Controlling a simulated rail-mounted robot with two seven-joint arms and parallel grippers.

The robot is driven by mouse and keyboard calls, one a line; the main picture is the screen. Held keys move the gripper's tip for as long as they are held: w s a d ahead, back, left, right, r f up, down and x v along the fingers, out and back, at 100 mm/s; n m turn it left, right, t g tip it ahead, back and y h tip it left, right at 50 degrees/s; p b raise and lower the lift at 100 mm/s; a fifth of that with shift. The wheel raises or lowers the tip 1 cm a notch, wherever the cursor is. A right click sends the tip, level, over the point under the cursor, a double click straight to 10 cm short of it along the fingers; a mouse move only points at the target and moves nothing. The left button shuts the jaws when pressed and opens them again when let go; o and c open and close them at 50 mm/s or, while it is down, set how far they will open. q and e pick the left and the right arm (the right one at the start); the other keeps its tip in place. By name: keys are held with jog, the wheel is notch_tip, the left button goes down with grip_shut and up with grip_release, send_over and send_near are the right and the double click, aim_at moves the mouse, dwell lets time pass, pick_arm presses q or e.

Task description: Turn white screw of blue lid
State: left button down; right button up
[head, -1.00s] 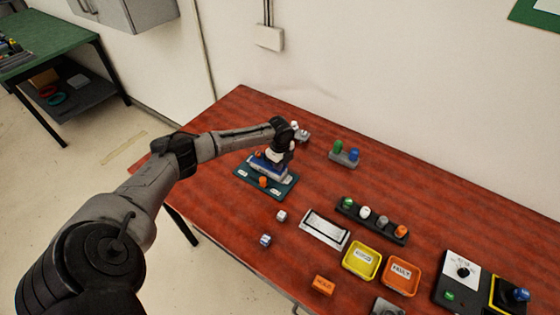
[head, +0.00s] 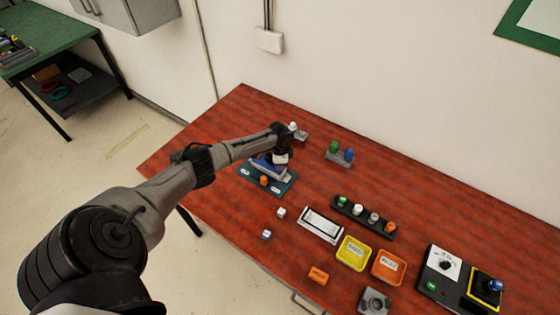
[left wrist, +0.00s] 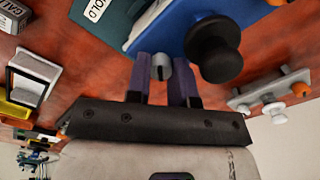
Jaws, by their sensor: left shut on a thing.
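A blue lid (head: 262,166) sits on a teal mat (head: 250,178) towards the left end of the red table. In the left wrist view the blue lid (left wrist: 200,18) carries a large black knob (left wrist: 215,48). A small whitish slotted screw (left wrist: 160,66) is at the lid's near edge. My left gripper (head: 278,162) is at the lid. In the wrist view its two fingers (left wrist: 160,75) are closed on either side of the white screw. In the head view the gripper covers the screw. My right gripper is not in view.
An orange knob (head: 264,180) stands on the mat's front. A grey block with green and blue knobs (head: 340,158) is to the right. A row of knobs (head: 365,216), a yellow tray (head: 353,253) and an orange tray (head: 389,267) lie farther right.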

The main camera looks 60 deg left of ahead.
pick_arm(q)
jog(key=shift+n, duration=0.4)
jog(key=c, duration=1)
grip_release()
notch_tip(320, 180, up, 14)
jog(key=shift+f+p, duration=0.1)
jog(key=shift+p, duration=0.4)
